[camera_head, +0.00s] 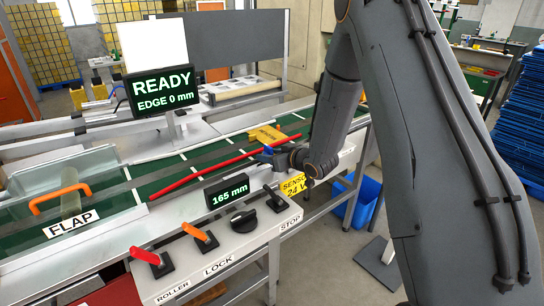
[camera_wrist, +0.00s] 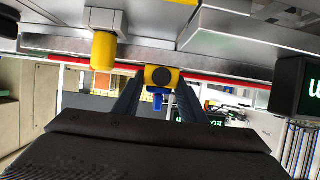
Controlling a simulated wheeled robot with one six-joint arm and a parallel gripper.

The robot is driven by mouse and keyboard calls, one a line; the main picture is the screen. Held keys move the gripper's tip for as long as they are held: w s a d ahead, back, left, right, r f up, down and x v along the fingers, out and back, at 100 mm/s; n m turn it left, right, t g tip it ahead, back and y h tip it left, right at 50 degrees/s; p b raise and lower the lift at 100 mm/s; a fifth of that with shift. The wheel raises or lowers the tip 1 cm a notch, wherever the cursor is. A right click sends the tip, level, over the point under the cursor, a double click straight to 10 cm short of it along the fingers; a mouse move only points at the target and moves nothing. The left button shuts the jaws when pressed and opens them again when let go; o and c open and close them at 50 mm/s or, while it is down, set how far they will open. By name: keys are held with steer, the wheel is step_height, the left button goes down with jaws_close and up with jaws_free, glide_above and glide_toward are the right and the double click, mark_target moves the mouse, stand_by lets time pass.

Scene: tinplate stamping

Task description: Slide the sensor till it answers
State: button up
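The sensor seems to be the small yellow block with a black round face (camera_wrist: 162,77) and a blue tip below it in the wrist view. It sits at a red bar (camera_head: 215,168) that runs slantwise along the line. My gripper (camera_head: 282,156) is at the bar's right part, beside a blue piece (camera_head: 266,150). In the wrist view its two dark fingers (camera_wrist: 160,92) stand either side of the yellow block; whether they press on it is unclear. A small display (camera_head: 227,191) reads 165 mm. A larger display (camera_head: 161,88) reads READY, EDGE 0 mm.
The front panel holds a red lever (camera_head: 146,257), an orange lever (camera_head: 196,232), a black knob (camera_head: 244,221) and a black switch (camera_head: 276,199). A clear flap with an orange handle (camera_head: 60,197) stands at left.

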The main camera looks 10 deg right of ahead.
steer(key=o, duration=0.4)
steer(key=b+v, duration=0.1)
steer(key=v, duration=0.6)
steer(key=shift+s+d+b, duration=0.25)
steer(key=shift+s+b, duration=0.05)
steer(key=shift+b, duration=0.05)
steer(key=shift+r, duration=0.15)
